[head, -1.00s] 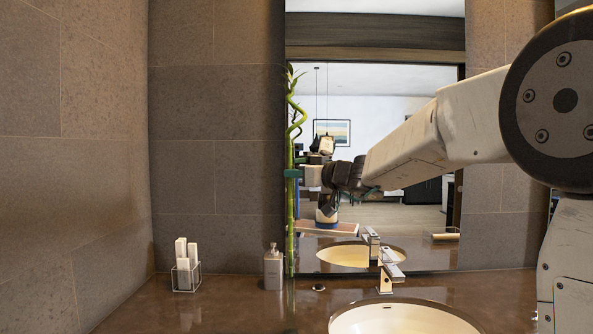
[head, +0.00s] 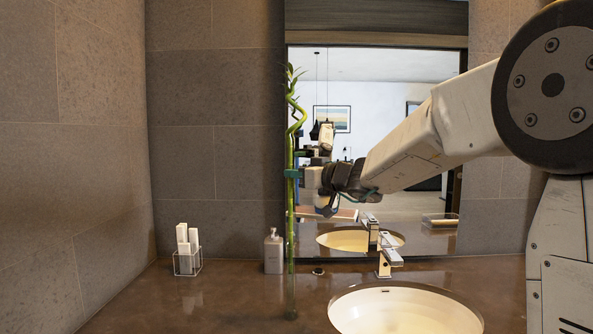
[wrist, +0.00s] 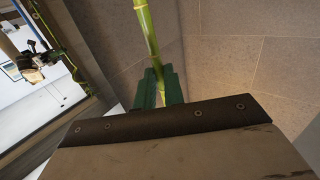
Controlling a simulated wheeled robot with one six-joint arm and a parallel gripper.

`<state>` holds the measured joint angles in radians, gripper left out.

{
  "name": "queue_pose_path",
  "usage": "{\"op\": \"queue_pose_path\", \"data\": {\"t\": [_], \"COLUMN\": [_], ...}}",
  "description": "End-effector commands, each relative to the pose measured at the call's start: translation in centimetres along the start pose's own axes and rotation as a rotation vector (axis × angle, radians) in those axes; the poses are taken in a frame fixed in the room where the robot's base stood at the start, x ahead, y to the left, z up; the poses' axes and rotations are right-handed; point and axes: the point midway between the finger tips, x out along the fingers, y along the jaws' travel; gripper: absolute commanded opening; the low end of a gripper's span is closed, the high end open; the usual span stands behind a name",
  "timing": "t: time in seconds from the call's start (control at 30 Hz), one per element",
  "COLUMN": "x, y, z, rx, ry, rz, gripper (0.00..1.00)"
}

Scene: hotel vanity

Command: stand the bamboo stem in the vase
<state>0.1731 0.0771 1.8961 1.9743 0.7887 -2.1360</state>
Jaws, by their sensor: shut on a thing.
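The bamboo stem (head: 290,225) is tall, green and upright, with a curled, leafy top. My gripper (head: 291,173) has its green fingers shut on it at about mid-height. In the wrist view, the stem (wrist: 147,30) rises from between the green fingers (wrist: 159,90). A narrow, clear, glass-like shape, which looks like the vase (head: 290,298), stands on the counter in line with the stem's lower end. I cannot tell whether the stem's foot is inside it, above it or in front of it.
A soap dispenser (head: 273,252) stands close left of the stem. A wire holder with white rolls (head: 187,250) is further left. The faucet (head: 388,262) and sink (head: 405,312) are to the right. The mirror (head: 380,90) is behind. The front-left counter (head: 200,305) is clear.

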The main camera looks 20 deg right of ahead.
Motion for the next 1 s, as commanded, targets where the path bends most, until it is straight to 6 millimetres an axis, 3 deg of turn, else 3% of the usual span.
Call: {"op": "queue_pose_path", "data": {"t": [1.0], "x": [0.1], "y": [0.0], "z": [4.1], "rx": [0.001], "ry": [0.0], "rz": [0.0], "gripper": [0.0]}}
